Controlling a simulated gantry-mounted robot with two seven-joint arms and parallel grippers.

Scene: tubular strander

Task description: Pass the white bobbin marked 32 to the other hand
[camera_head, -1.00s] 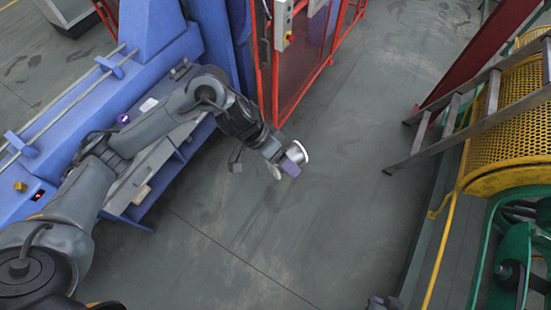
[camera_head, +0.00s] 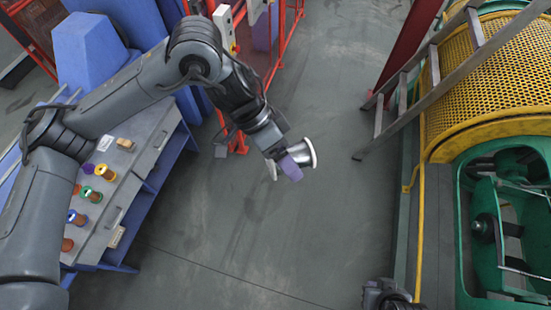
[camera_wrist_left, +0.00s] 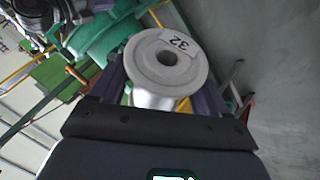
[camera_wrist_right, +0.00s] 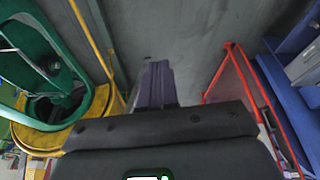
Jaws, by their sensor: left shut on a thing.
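The white bobbin marked 32 (camera_head: 309,152) is held in the air by my left gripper (camera_head: 284,168), near the middle of the head view. In the left wrist view the bobbin's round flange (camera_wrist_left: 165,62) faces the camera, with a label reading 32 and a centre hole. The purple fingers of my left gripper (camera_wrist_left: 165,100) are shut on it from both sides. My right arm's end shows only in part at the bottom of the head view. In the right wrist view the purple fingers of my right gripper (camera_wrist_right: 157,84) are together, with nothing between them.
A grey-topped blue bench (camera_head: 145,140) with several small coloured spools stands at left. A red-framed fence (camera_head: 277,62) is behind my left gripper. A ladder (camera_head: 420,97) leans by the yellow mesh guard (camera_head: 500,85) and green machine (camera_head: 465,230) at right. Open floor lies between.

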